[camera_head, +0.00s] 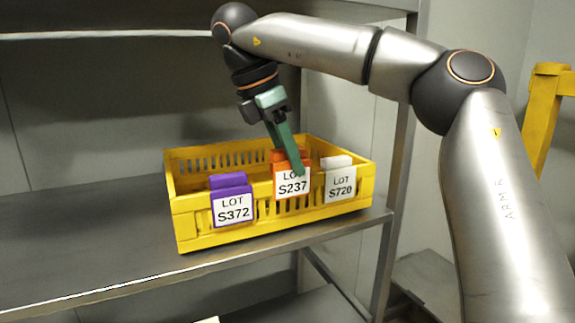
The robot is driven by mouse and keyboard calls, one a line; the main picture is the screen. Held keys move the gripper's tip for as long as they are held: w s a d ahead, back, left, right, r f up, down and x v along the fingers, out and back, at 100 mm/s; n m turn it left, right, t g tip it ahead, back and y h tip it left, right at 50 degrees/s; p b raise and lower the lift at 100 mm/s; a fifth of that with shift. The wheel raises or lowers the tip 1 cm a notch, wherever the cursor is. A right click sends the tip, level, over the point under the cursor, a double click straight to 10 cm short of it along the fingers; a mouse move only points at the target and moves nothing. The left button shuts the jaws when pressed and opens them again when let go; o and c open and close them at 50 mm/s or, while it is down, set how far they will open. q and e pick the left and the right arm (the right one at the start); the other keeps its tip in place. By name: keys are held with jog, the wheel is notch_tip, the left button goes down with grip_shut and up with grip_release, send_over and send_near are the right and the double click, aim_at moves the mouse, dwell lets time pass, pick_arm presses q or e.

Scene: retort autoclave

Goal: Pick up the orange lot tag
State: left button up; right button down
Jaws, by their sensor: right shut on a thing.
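The orange lot tag (291,184), with a white face reading LOT S237, hangs at the middle of the front wall of a yellow crate (190,239). My right gripper (290,168) reaches down from above with its green fingers at this tag and is shut on it. A finger covers part of the tag's upper edge and lettering. The tag is still at the crate wall; I cannot tell whether it is lifted at all. My left gripper is not in view.
A purple tag (232,201) reading LOT S372 hangs left of the orange one, and a white tag (340,182) reading LOT S720 hangs right. The crate stands on a metal shelf (90,240) near its front edge. A shelf post (393,170) stands at right. The shelf's left is clear.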

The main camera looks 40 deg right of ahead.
jog(key=s+a, duration=0.8)
jog(key=s, duration=0.5)
jog(key=shift+s+a, duration=0.35)
jog(key=shift+s, duration=0.05)
dwell(0.4)
